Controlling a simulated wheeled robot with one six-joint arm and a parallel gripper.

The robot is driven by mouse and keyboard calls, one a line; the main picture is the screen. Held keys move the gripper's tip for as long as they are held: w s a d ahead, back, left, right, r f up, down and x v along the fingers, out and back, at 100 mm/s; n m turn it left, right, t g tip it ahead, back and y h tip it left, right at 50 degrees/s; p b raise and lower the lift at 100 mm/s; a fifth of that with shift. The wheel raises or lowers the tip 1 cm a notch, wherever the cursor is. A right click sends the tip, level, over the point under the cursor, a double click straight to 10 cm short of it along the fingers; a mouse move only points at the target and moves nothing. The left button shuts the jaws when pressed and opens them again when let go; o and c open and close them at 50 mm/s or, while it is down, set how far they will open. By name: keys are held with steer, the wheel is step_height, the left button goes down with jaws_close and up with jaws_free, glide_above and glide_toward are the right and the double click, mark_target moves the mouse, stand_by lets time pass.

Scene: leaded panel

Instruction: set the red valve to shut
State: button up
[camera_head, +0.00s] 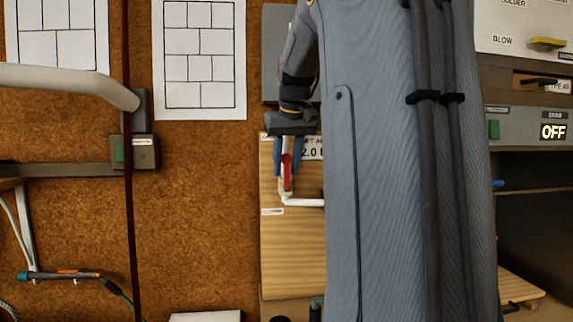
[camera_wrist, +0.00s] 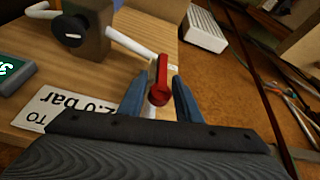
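The red valve (camera_wrist: 160,82) has a lever handle and sits on a thin white pipe (camera_wrist: 132,42) in front of a wooden board. In the head view the red handle (camera_head: 287,172) stands upright, roughly in line with the pipe's short vertical run, above its bend to the right. My gripper (camera_wrist: 158,97) is open, with one blue finger on each side of the handle. A narrow gap seems to show beside the handle; contact is hard to judge. In the head view my gripper (camera_head: 290,160) points down over the valve, and my arm hides much of the board.
A sign reading "2.0 bar" (camera_wrist: 75,108) is on the board (camera_head: 290,250). A brown box with a black knob (camera_wrist: 70,30) joins the pipe. A panel showing "OFF" (camera_head: 553,132) is at the right. Corkboard (camera_head: 200,210) lies open to the left. A cable hangs there.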

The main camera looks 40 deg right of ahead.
steer(key=shift+c, duration=0.4)
jaws_close()
